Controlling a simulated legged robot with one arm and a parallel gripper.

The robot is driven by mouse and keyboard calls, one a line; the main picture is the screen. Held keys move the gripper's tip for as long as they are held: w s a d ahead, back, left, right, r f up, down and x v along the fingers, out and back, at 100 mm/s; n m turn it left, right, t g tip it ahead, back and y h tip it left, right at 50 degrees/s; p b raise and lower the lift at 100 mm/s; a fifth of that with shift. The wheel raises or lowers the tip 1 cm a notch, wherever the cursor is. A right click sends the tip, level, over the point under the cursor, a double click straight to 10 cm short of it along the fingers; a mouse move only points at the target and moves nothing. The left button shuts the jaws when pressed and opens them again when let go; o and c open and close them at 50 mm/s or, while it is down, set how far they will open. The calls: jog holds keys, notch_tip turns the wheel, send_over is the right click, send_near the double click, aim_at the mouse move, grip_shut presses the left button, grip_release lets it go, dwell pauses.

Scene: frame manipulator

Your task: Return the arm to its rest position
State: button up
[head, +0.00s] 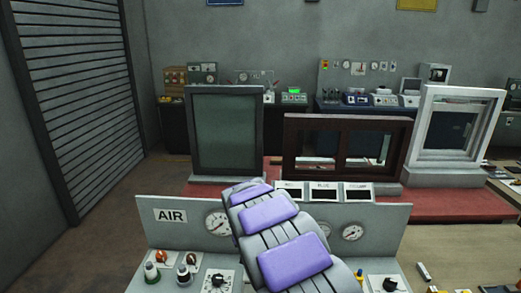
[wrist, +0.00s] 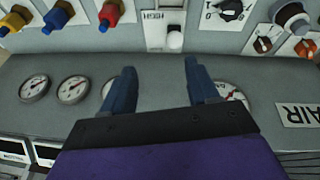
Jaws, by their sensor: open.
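My arm (head: 270,225), grey with purple pads, reaches over the AIR control panel (head: 375,215) in the head view. My gripper (wrist: 160,75) shows in the wrist view as two blue-grey fingers spread wide apart, with nothing between them. The fingers are in front of the panel's gauge face, and one gauge (wrist: 235,97) is partly hidden behind the right finger. In the head view my fingers are hidden. Whether they touch the panel cannot be told.
The panel carries gauges (head: 217,223), a black knob (head: 218,281) and coloured fittings (wrist: 58,15). Behind it, a dark frame (head: 190,135), a brown frame (head: 290,150) and a white frame (head: 418,140) stand on a red platform (head: 430,205). Open floor (head: 100,225) lies left.

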jog(key=s+d+r+m+g, duration=0.1)
jog(key=s+d+r, duration=0.2)
jog(key=s+d, duration=0.5)
jog(key=s+d+r+g, duration=0.1)
jog(key=s+d+r, duration=0.4)
jog(key=s, duration=0.5)
jog(key=s+d+f+g, duration=0.1)
jog(key=s+d, duration=0.1)
jog(key=s, duration=1.2)
jog(key=s+d+f+g+y, duration=0.1)
jog(key=s+d+g, duration=0.1)
jog(key=s, duration=1.2)
jog(key=shift+d+f+b, duration=0.2)
jog(key=shift+d+b, duration=0.15)
jog(key=shift+b, duration=0.05)
jog(key=shift+w, duration=0.1)
